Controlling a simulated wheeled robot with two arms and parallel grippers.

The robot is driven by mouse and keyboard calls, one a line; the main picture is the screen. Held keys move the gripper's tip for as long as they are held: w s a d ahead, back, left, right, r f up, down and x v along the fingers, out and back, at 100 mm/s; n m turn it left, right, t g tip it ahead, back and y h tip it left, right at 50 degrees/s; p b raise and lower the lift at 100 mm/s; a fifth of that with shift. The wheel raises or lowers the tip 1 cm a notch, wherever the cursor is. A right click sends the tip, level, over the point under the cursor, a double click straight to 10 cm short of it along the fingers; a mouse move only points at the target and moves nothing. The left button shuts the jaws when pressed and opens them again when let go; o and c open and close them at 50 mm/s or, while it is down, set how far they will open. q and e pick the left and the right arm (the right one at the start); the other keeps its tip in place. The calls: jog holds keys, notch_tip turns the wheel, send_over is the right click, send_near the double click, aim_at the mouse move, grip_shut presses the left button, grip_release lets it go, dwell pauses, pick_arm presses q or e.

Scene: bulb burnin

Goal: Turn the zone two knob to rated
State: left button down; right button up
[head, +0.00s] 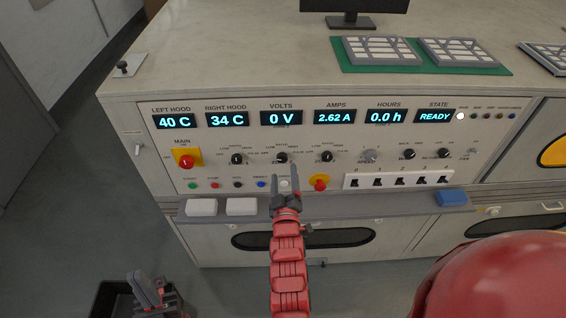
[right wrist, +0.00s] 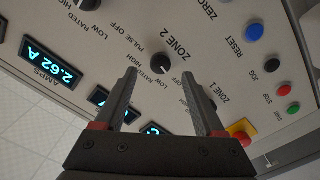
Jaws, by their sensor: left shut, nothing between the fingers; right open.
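The zone two knob (head: 282,158) is a small black dial on the grey control panel, the middle one of three alike. In the right wrist view the knob (right wrist: 160,72) lies between the lines of my fingers, beyond their tips; its pale mark is too small to read. My right gripper (head: 287,196) is open and empty in front of the panel, below the knob in the head view; it also shows in the right wrist view (right wrist: 160,95). My left gripper (head: 150,288) is shut and empty, low at the left, away from the panel.
The zone one knob (head: 237,158) and a third knob (head: 328,156) flank it. A red main switch (head: 186,161), coloured buttons and a row of black switches (head: 400,181) are close by. A ledge below holds white blocks (head: 241,206) and a blue block (head: 451,197).

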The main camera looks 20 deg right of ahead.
aim_at(283, 161)
jog(key=x, duration=0.5)
jog(key=shift+w+a, duration=0.1)
grip_shut()
